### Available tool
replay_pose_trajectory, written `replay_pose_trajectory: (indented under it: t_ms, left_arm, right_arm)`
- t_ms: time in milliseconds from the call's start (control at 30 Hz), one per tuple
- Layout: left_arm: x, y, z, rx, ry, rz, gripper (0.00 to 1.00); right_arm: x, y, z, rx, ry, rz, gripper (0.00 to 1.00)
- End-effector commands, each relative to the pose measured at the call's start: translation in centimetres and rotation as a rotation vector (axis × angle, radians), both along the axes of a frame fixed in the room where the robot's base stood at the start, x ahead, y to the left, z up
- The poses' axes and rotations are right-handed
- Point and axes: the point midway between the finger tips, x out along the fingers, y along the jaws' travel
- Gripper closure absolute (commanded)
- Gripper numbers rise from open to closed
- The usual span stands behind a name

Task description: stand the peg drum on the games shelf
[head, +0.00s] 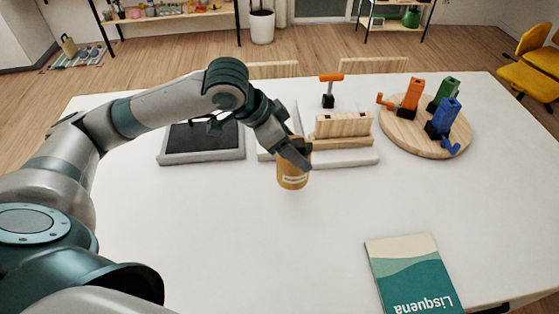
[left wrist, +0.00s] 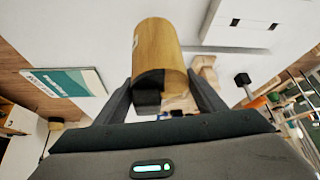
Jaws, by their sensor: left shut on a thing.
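The peg drum (head: 292,174) is a tan wooden cylinder with a pale label. My left gripper (head: 294,152) is shut on its upper part and holds it above the white table, roughly upright. The left wrist view shows the drum (left wrist: 157,50) between the two fingers (left wrist: 160,92). A shelf (head: 168,17) with small colourful items stands at the back left, and another shelf (head: 392,22) with a green can stands at the back right. I cannot tell which is the games shelf. My right gripper is not in view.
On the white table (head: 230,225) are a dark-topped grey tray (head: 203,141), a wooden block (head: 343,124) on a white base, a round board (head: 405,135) with coloured clamps, and a teal book (head: 408,272). Yellow chairs (head: 528,78) stand at right. The table's front middle is clear.

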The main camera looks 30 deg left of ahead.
Motion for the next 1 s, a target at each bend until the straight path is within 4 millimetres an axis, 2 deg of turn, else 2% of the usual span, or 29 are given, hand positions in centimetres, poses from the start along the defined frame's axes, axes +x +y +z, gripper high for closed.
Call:
replay_pose_trajectory:
  t_ms: [100,300,733,1000]
  left_arm:
    - [-0.8,1.7,-0.9,0.002,0.002,0.002,0.92]
    - [-1.4,3.1,-1.9,0.0,0.0,0.0,0.92]
    - [-1.4,3.2,-2.2,-0.002,-0.001,-0.001,0.92]
    - [-1.5,3.2,-5.0,-0.001,0.002,0.0,0.92]
  right_arm:
    - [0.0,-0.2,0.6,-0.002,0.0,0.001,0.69]
    - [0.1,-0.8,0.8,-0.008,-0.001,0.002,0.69]
    - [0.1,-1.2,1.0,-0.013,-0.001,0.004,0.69]
    - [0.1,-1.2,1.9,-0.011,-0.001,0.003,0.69]
